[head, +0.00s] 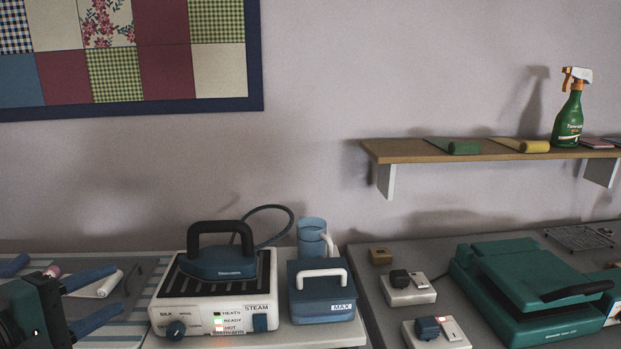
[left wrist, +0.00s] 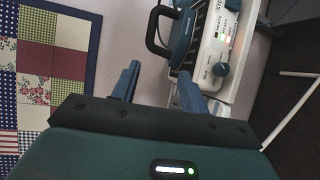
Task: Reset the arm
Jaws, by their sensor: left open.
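My left gripper (head: 118,288) is at the lower left of the head view, with its two blue fingers apart and nothing between them. It is above the striped mat (head: 146,266), left of the steam iron station. In the left wrist view the open fingers (left wrist: 159,68) point toward the side of the station. My right gripper is in neither view.
The iron station (head: 193,320) has a blue iron (head: 222,262) on top. A blue tank (head: 322,306) and a jug (head: 312,238) stand to its right. A green press (head: 520,290) is farther right. A shelf (head: 410,150) holds a spray bottle (head: 568,118).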

